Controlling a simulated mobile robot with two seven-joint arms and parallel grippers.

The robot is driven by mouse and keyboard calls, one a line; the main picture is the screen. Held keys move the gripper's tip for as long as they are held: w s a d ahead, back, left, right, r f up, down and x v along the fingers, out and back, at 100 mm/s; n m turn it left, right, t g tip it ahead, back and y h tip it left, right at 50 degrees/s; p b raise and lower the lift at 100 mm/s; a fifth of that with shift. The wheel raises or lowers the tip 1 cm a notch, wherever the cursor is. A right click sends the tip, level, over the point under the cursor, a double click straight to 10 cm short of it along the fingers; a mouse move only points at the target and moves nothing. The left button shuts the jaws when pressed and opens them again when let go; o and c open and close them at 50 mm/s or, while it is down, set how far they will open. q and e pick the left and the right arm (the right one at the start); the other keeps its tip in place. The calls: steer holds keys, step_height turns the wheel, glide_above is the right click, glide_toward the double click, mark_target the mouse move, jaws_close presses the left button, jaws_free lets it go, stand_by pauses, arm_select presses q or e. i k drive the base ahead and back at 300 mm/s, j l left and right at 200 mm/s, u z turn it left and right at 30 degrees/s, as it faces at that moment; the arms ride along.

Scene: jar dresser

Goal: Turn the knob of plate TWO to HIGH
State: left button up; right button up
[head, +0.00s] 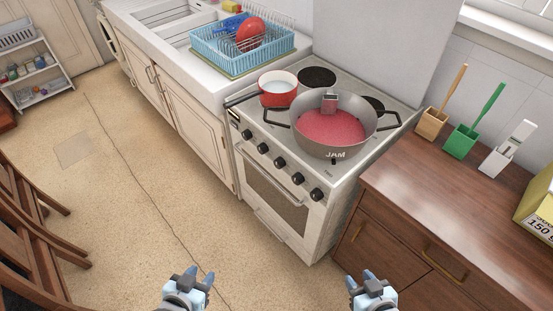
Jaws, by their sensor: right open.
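The stove (318,207) stands in the middle of the head view. A slanted row of several black knobs (281,162) runs along its front panel. The labels are too small to read, so I cannot tell which knob belongs to plate TWO or how it is set. My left gripper (200,275) is open and empty at the bottom, over the floor. My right gripper (360,276) is open and empty at the bottom right. Both are well apart from the knobs.
A wooden dresser (445,205) is right of the stove, holding several utensil holders. Chairs (30,225) stand at left. Floor (150,215) before the stove is clear.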

mark_target(279, 162)
steer(key=i+j+z, duration=0.1)
steer(key=z, duration=0.35)
steer(key=j+z, duration=0.2)
steer(key=z, duration=0.25)
steer(key=i+j+z, duration=0.1)
steer(key=j+z, duration=0.15)
steer(key=z, duration=0.2)
steer(key=j+z, duration=0.25)
steer(key=j, duration=0.25)
steer(key=j+z, duration=0.25)
steer(key=j, duration=0.25)
steer(key=k+j+z, duration=0.15)
steer(key=j, duration=0.4)
steer(key=j+z, duration=0.15)
steer(key=j, duration=0.4)
steer(key=k+j, duration=0.1)
steer(key=j, duration=0.35)
steer(key=k+j, duration=0.1)
steer(key=j, duration=0.35)
steer(key=k+j, duration=0.1)
steer(key=j, duration=0.35)
steer(key=k+j, duration=0.1)
steer(key=j, duration=0.35)
steer(key=z, duration=0.05)
